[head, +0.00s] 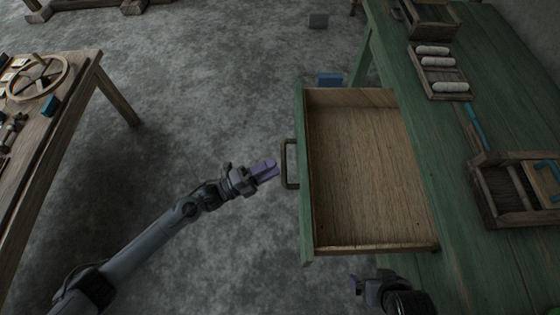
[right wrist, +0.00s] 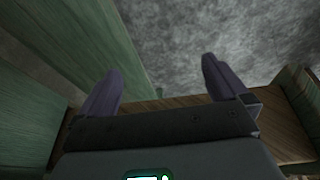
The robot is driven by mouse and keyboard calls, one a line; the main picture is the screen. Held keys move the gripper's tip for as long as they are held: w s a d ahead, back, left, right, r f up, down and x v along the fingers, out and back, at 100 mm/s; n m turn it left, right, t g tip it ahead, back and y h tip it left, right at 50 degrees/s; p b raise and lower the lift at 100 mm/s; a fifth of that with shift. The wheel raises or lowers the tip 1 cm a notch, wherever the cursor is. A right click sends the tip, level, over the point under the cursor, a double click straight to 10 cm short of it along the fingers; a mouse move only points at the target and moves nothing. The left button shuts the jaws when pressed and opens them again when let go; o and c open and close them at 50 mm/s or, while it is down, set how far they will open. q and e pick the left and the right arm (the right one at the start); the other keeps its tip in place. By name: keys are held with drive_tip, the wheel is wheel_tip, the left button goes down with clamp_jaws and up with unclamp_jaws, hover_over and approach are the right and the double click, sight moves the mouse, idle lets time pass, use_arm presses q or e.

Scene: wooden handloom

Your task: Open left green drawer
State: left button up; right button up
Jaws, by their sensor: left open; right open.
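The green drawer (head: 350,170) is pulled well out of the green table in the head view, and its bare wooden inside looks empty. Its dark handle (head: 289,164) is on the left-facing front. My left gripper (head: 268,170) is open, just left of the handle and apart from it, holding nothing.
The green table (head: 455,200) carries a tray of white rolls (head: 438,72) and a wooden box with tools (head: 500,190). A wooden workbench (head: 60,100) with a wheel and tools stands at the left. A blue box (head: 330,79) is on the floor. Grey floor between is clear.

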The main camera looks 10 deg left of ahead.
use_arm(q)
drive_tip(key=p+v, duration=0.1)
drive_tip(key=v, duration=0.5)
idle(0.3)
